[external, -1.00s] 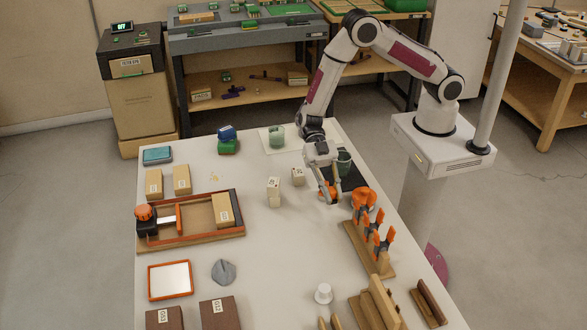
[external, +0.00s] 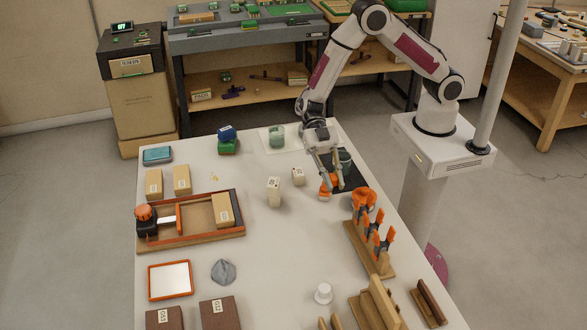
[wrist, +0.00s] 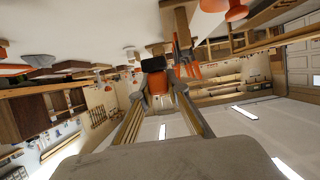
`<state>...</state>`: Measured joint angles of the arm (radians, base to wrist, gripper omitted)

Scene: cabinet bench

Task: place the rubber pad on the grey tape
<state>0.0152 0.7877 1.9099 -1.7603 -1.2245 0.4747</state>
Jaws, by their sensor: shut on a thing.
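The orange of this piece also shows at the fingertips in the external view (external: 325,189). I cannot tell if the black end is the rubber pad, or whether the piece touches the table.
A wooden rack (external: 370,252) with orange-and-grey tools stands right of my gripper. The table's centre (external: 290,240) is clear.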

